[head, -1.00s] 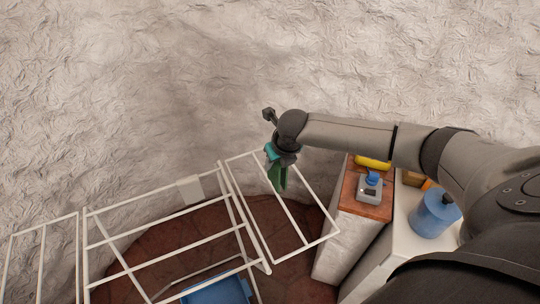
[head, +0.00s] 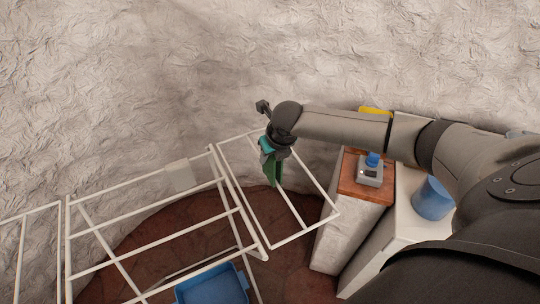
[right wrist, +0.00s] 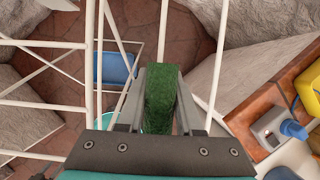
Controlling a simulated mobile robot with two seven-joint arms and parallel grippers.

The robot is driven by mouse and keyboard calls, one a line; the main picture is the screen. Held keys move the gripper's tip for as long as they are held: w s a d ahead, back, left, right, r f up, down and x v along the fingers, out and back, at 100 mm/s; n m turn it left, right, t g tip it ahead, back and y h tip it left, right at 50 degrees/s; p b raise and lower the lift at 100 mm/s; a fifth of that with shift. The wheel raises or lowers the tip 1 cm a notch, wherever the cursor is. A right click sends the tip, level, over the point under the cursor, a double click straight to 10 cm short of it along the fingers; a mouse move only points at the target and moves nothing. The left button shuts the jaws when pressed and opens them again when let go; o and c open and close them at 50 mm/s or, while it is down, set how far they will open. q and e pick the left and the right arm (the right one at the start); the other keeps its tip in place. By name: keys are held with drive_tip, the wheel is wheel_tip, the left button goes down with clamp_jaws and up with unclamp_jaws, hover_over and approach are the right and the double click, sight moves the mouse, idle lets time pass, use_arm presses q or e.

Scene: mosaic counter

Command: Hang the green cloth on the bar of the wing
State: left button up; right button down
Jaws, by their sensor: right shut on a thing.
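The green cloth (head: 273,173) hangs down from my right gripper (head: 268,150), which is shut on its upper part. In the right wrist view the cloth (right wrist: 160,98) sits between the two fingers of the gripper (right wrist: 161,75). The white wing (head: 318,187) is the right-hand frame of the drying rack, with thin bars. The gripper and cloth appear over the wing's far part in the head view. I cannot tell whether the cloth touches a bar. My left gripper is not in view.
The white rack (head: 150,258) extends left, with a blue tub (head: 215,286) below it. To the right stand a wood-topped block (head: 350,185) bearing a grey device with a blue top (head: 371,172), and a blue canister (head: 433,198). A rough pale wall rises behind.

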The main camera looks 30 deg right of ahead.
drive_tip(key=shift+f+b, duration=0.55)
drive_tip(key=shift+f, duration=0.2)
wheel_tip(320, 180, down, 2)
drive_tip(key=shift+f+b, duration=0.1)
drive_tip(key=shift+b, duration=1.1)
drive_tip(key=shift+f+b, duration=1.85)
drive_tip(key=shift+f, duration=1.55)
drive_tip(key=c, duration=0.5)
unclamp_jaws()
drive_tip(key=shift+r, duration=0.1)
